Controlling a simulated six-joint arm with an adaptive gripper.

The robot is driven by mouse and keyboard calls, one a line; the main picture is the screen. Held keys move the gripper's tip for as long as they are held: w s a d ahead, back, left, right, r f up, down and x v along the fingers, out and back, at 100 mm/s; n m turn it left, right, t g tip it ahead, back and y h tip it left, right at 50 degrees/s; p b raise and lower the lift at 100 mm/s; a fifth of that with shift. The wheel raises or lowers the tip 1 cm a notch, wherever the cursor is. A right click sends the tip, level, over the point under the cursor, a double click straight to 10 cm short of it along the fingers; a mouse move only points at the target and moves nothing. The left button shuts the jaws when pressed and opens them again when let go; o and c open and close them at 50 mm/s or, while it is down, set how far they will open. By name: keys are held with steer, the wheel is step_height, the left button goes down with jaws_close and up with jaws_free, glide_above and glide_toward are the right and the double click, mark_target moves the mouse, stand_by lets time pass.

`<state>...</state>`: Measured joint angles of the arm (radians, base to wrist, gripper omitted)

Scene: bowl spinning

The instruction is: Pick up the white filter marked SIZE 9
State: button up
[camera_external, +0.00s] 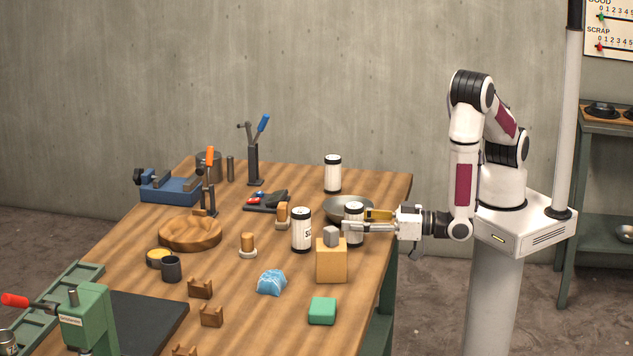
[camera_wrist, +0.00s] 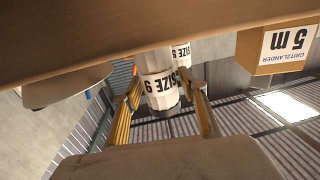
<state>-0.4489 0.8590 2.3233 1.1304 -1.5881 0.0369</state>
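Three white filters with dark tops stand on the wooden table. The nearest one to my gripper (camera_external: 372,220) is the filter (camera_external: 353,212), partly hidden behind a finger; in the wrist view this filter (camera_wrist: 160,92) shows an upside-down label that appears to read SIZE 9. My gripper is open in the wrist view (camera_wrist: 165,95), its fingers on either side of that filter with gaps visible. A second filter (camera_external: 301,230) stands to the left; a partly hidden filter with a SIZE label (camera_wrist: 181,54) shows behind the first. A third filter (camera_external: 333,174) stands farther back.
A cardboard box (camera_external: 331,263) with a grey block (camera_external: 331,236) on top stands just in front of my gripper; a box marked 5 m (camera_wrist: 275,48) shows in the wrist view. A metal bowl (camera_external: 340,207) is close behind. A green block (camera_external: 322,311) lies nearer the camera.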

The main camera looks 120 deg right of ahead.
steer(key=c, duration=0.7)
steer(key=shift+r, duration=0.15)
steer(key=shift+r, duration=4.85)
